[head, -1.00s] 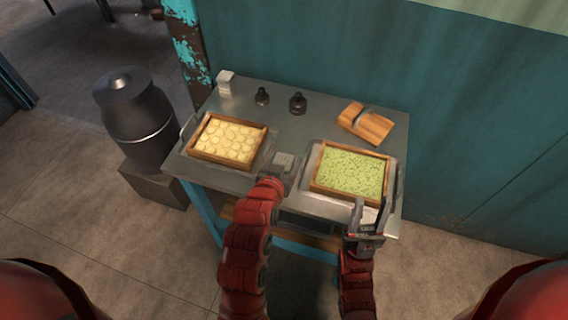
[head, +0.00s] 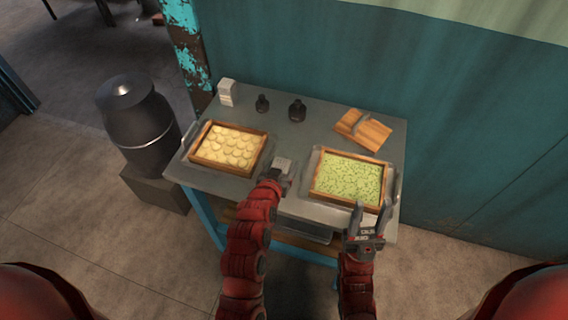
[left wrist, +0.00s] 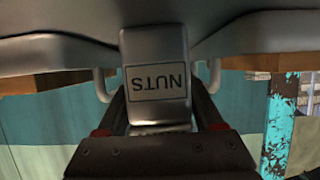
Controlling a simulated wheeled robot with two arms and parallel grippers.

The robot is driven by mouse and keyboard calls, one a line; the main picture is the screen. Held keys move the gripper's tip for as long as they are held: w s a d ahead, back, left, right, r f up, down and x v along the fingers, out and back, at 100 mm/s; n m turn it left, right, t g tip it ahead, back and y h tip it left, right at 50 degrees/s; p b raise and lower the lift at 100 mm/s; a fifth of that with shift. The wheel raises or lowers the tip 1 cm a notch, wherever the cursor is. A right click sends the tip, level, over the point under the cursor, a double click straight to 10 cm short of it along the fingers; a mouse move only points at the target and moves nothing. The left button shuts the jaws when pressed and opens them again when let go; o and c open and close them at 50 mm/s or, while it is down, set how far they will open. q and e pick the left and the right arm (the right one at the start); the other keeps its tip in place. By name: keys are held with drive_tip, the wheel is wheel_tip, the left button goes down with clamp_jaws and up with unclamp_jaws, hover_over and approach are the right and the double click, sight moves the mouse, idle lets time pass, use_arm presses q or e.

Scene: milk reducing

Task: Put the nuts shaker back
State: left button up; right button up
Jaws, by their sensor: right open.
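The nuts shaker is a small grey metal container with a dark NUTS label. In the left wrist view the nuts shaker (left wrist: 157,75) sits between the two dark fingers of my left gripper (left wrist: 160,118), its label reading upside down. In the head view my left gripper (head: 276,181) holds it over the table's front part, between the two wooden trays. My right gripper (head: 367,212) is open and empty at the front edge of the right tray. Whether the shaker's base touches the table is unclear.
The grey table (head: 318,131) carries a tray of pale round pieces (head: 193,155), a tray of green bits (head: 313,188), a light grey container (head: 227,93), two dark small containers (head: 262,103) (head: 297,110) and a wooden board (head: 372,133). A dark canister (head: 137,112) stands left.

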use_arm(q)
drive_tip(key=shift+o, duration=0.2)
drive_tip(key=shift+r, duration=0.1)
drive_tip(key=b+v, duration=0.1)
drive_tip(key=v, duration=0.4)
drive_tip(key=shift+s+r, duration=0.1)
drive_tip(key=shift+s, duration=0.2)
drive_tip(key=p+v, duration=0.1)
drive_tip(key=v, duration=0.1)
drive_tip(key=p+v, duration=0.2)
drive_tip(key=v, duration=0.1)
drive_tip(key=shift+s+a+r+p, duration=0.1)
drive_tip(key=shift+s+r+p, duration=0.15)
drive_tip(key=shift+r+p, duration=0.15)
drive_tip(key=shift+s+a, duration=0.15)
drive_tip(key=shift+s, duration=0.2)
